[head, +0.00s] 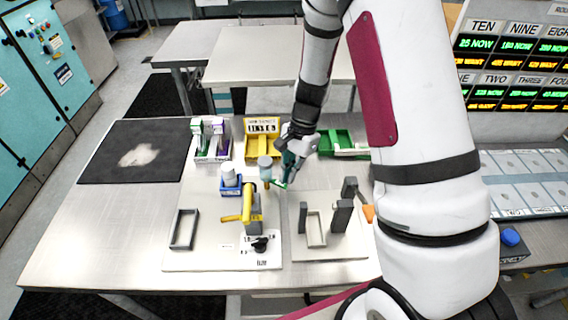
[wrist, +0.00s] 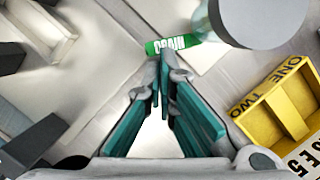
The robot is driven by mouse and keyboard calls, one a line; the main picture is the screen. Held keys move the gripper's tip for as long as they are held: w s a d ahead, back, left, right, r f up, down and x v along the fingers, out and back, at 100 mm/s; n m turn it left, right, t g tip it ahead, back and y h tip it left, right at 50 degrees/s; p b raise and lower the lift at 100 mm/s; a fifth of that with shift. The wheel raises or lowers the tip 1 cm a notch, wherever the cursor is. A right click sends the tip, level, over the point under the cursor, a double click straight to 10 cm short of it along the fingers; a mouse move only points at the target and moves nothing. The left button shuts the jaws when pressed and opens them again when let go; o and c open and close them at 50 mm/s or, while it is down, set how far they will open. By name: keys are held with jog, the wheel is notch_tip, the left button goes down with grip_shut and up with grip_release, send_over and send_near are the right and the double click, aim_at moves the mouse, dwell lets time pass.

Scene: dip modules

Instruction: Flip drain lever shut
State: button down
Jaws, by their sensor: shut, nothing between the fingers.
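The drain lever (wrist: 180,42) is a green bar marked DRAIN at the top middle of the wrist view. In the head view a small green part of it (head: 279,185) shows beside my fingers. My gripper (wrist: 162,62) is shut and empty, with its teal fingertips together at the lever's near edge. I cannot tell whether they touch it. In the head view my gripper (head: 286,178) points down beside a clear vessel with a grey top (head: 264,162), which partly hides the lever's surroundings. The vessel also shows at the top right of the wrist view (wrist: 262,18).
A yellow fixture with a yellow lever (head: 250,205) and a blue holder (head: 230,187) stand left of the gripper. Dark upright posts (head: 341,215) stand to the right. A yellow tray (head: 278,126) and a green tray (head: 327,137) lie behind. The table's left front is clear.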

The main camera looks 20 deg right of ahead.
jog(key=shift+s+a+m+t+p, duration=0.25)
jog(key=shift+s+m, duration=0.2)
jog(key=shift+m, duration=0.35)
jog(key=shift+s+a+m+t+p, duration=0.15)
jog(key=shift+s+m+p, duration=0.25)
jog(key=shift+m, duration=0.4)
dwell(2.5)
jog(key=shift+w, duration=0.15)
jog(key=shift+w+a+b, duration=0.25)
jog(key=shift+w+b, duration=0.15)
jog(key=shift+w, duration=0.25)
jog(key=d, duration=0.1)
jog(key=w+d, duration=0.1)
jog(key=d+r, duration=0.1)
jog(key=d, duration=0.1)
jog(key=shift+w+r, duration=0.1)
jog(key=shift+w, duration=0.15)
jog(key=b+v, duration=0.1)
jog(key=v, duration=0.8)
jog(key=shift+w+r, duration=0.2)
jog(key=shift+r, duration=0.1)
